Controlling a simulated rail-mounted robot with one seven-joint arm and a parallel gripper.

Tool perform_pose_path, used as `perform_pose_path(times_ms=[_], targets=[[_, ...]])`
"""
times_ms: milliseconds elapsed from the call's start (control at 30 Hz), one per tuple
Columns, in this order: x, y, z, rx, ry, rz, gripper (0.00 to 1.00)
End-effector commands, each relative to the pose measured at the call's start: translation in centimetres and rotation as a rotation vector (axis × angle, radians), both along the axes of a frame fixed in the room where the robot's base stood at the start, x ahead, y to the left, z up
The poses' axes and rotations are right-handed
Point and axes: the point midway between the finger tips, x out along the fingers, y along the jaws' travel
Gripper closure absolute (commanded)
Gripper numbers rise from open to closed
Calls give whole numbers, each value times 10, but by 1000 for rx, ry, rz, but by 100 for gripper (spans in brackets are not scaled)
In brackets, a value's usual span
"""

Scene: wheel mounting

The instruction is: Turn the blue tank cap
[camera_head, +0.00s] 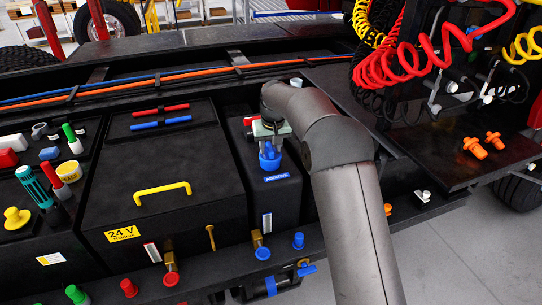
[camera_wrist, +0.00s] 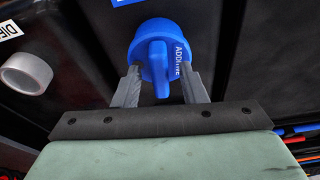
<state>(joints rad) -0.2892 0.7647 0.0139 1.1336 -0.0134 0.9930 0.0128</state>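The blue tank cap (camera_wrist: 158,55) is round, with a raised grip ridge and white lettering, partly readable as "ADDITIVE". The ridge runs roughly up and down in the wrist view. In the head view the cap (camera_head: 269,161) sits on top of a black tank (camera_head: 285,191) with a blue label. My gripper (camera_wrist: 160,80) is at the cap, with one grey finger on its left side and one on its right. The fingertips lie close against the cap's edge. I cannot tell whether they press on it. In the head view my gripper (camera_head: 269,148) points down onto the cap.
Left of the tank is a black box with a yellow handle (camera_head: 162,191). Red and blue valves (camera_head: 262,253) stand along the front ledge. Coiled red hoses (camera_head: 430,52) hang at upper right. A grey cylindrical cap (camera_wrist: 27,73) is left of the blue cap in the wrist view.

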Motion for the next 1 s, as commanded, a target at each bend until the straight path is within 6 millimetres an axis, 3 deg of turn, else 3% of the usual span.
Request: perform_pose_path(times_ms=[167, 333, 833, 1000], targets=[[0, 0, 0, 0, 0, 0, 62], [0, 0, 0, 0, 0, 0, 100], [0, 0, 0, 0, 0, -7, 100], [-1, 3, 0, -2, -1, -225, 100]])
